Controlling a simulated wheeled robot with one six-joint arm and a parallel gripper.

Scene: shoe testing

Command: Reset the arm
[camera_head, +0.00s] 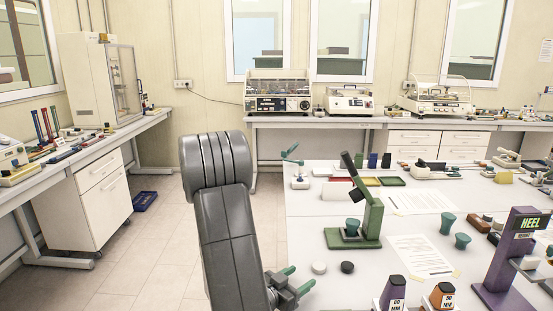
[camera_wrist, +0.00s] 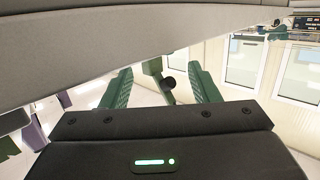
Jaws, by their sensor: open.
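My gripper (camera_head: 291,280) is at the lower middle of the head view, at the left edge of the white table (camera_head: 302,220). Its two green fingers point right and are apart, with nothing between them. In the wrist view, my gripper (camera_wrist: 159,90) shows its green ribbed fingers spread wide. A green stand (camera_wrist: 153,68) with a dark round part shows beyond the fingers, not touching them. My grey arm stands upright left of the table in the head view and hides part of the floor and table edge.
On the table are a green test stand (camera_head: 371,215), green cups (camera_head: 447,222), a white disc (camera_head: 319,268), a black disc (camera_head: 347,267), weights (camera_head: 394,292) and a purple heel stand (camera_head: 500,265). Side benches line the left and back walls.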

